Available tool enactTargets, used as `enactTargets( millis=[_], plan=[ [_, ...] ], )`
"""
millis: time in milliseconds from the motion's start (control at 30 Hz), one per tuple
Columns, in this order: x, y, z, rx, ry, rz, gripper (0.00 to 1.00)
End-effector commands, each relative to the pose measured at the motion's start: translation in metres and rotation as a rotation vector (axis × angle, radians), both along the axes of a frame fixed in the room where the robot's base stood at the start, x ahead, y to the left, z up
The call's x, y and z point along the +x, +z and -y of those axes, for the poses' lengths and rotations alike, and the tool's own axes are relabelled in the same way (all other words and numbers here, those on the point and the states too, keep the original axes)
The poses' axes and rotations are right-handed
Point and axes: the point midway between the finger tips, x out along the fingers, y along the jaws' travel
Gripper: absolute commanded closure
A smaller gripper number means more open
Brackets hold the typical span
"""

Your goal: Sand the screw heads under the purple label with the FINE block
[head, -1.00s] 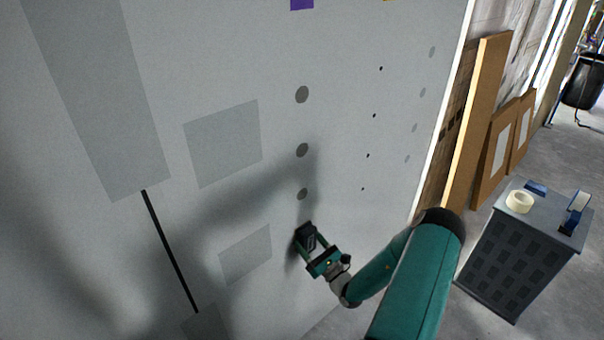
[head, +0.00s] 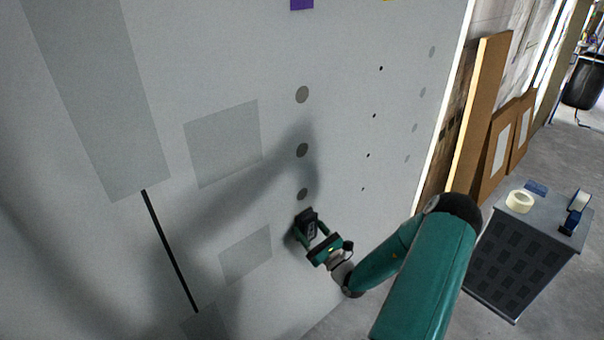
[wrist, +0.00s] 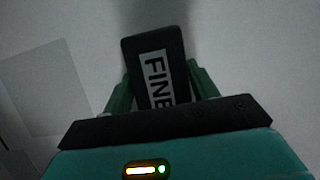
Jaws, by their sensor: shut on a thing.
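My gripper (head: 314,229) is shut on a dark block with a white label, the FINE block (wrist: 156,68). In the head view the block (head: 305,218) is close to the wall panel, just below the lowest grey spot; I cannot tell if it touches. The purple label (head: 301,4) is at the top edge. Below it is a column of round grey spots: an upper one (head: 302,94), a middle one (head: 302,150) and a lower one (head: 302,193). A yellow label (head: 388,1) barely shows to the right, above a column of small dark dots (head: 374,115).
A dark cabinet (head: 525,260) at the right carries a tape roll (head: 519,201) and blue items (head: 575,212). Boards (head: 478,125) lean behind it.

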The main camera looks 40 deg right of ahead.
Motion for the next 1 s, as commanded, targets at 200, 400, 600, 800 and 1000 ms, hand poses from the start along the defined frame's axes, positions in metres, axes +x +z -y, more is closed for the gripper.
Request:
enactTargets(
  millis=[200, 400, 600, 800, 1000],
  plan=[
    [-0.009, 0.0, 0.0, 0.0, 0.0, 0.0, 0.65],
    [-0.027, 0.0, 0.001, 0.0, -0.001, 0.0, 0.65],
    [-0.045, 0.0, 0.002, -0.001, -0.001, 0.0, 0.65],
    [-0.063, 0.0, 0.002, -0.001, 0.0, 0.0, 0.65],
    [-0.07, 0.0, 0.002, -0.001, 0.001, 0.001, 0.65]
  ],
)
